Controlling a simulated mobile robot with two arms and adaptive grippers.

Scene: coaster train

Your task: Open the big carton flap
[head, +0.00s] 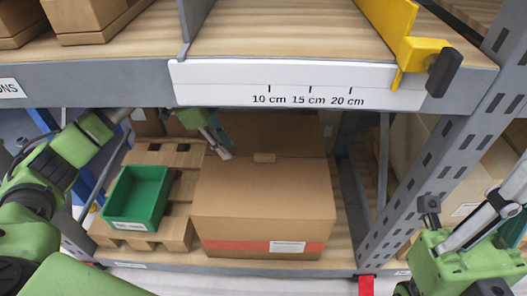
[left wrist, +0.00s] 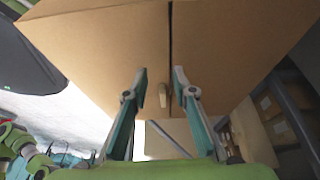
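The big carton (head: 262,205) stands on the lower shelf, with a red stripe and white label on its front. A small tan tab (head: 264,157) shows at the back edge of its top. A brown panel (head: 275,130) rises behind; I cannot tell whether it is a raised flap. My left gripper (head: 222,143) is by the carton's back left top corner. In the left wrist view its fingers (left wrist: 160,75) are apart and empty, below brown cardboard (left wrist: 105,55) with a dark seam and a tab (left wrist: 163,95) between the fingers. My right gripper (head: 460,235) is at the right, its fingertips unclear.
A green bin (head: 137,195) sits on a wooden pallet (head: 180,225) left of the carton. The upper shelf beam (head: 110,84), with a white ruler strip (head: 290,84), overhangs the carton closely. A grey perforated post (head: 415,190) stands to the right.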

